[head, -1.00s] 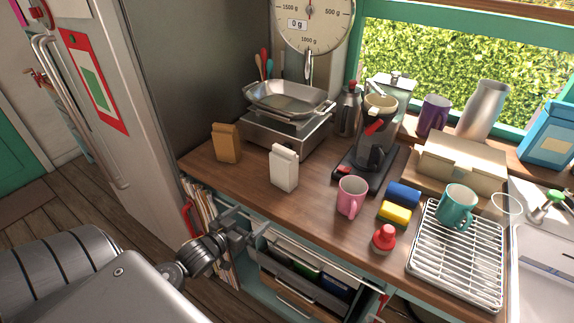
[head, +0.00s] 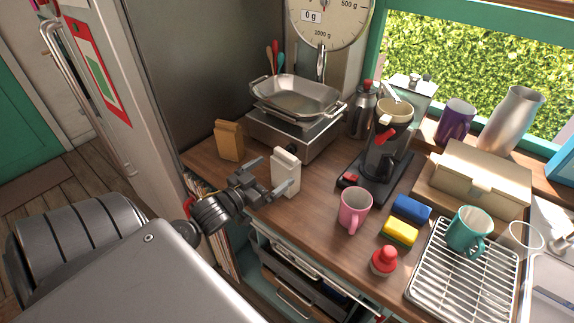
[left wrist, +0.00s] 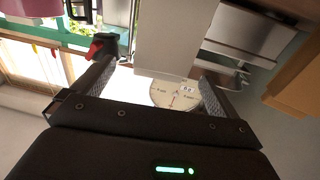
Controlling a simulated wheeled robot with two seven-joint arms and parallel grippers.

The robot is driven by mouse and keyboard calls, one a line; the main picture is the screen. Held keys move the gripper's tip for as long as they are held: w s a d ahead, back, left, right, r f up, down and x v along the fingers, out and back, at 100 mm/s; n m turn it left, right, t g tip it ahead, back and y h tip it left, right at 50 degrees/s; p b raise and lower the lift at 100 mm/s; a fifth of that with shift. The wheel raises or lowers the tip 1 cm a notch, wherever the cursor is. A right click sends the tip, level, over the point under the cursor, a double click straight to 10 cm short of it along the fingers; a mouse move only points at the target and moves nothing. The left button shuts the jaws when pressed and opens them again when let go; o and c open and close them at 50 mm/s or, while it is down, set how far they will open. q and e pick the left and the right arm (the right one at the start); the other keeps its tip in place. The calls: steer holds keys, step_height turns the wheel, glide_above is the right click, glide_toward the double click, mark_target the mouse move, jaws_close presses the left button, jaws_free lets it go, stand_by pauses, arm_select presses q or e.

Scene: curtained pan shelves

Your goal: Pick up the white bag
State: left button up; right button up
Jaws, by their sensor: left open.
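The white bag (head: 286,165) stands upright on the wooden counter in front of the metal scale, with a folded top. My left gripper (head: 271,174) is open at counter height, just left of the bag, its fingers pointing at it. One finger reaches toward the bag's back side and the other overlaps its front lower part. In the left wrist view the white bag (left wrist: 175,42) fills the space ahead between the two spread fingers (left wrist: 155,80). I cannot tell whether either finger touches it. My right gripper is not in view.
A brown bag (head: 229,141) stands left of the white bag. The scale's pan (head: 296,95) is behind it. A coffee machine (head: 382,150) and a pink mug (head: 354,211) stand to the right. Sponges, a red-topped item (head: 384,261) and a drying rack (head: 462,280) lie further right.

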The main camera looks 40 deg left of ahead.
mark_target(279, 167)
arm_select(q)
steer(key=w, duration=0.2)
steer(key=shift+w, duration=0.3)
steer(key=shift+w+d+f, duration=0.1)
steer(key=shift+w+f, duration=0.05)
steer(key=shift+w, duration=0.15)
steer(key=shift+p, duration=0.4)
steer(key=w+p, duration=0.2)
steer(key=w, duration=0.2)
steer(key=shift+w, duration=0.4)
steer(key=shift+w+f, duration=0.1)
steer(key=shift+w, duration=0.1)
steer(key=shift+s, duration=0.1)
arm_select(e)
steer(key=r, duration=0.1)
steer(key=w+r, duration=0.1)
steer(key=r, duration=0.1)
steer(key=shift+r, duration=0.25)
arm_select(q)
steer(key=shift+c, duration=0.5)
steer(key=c, duration=1.2)
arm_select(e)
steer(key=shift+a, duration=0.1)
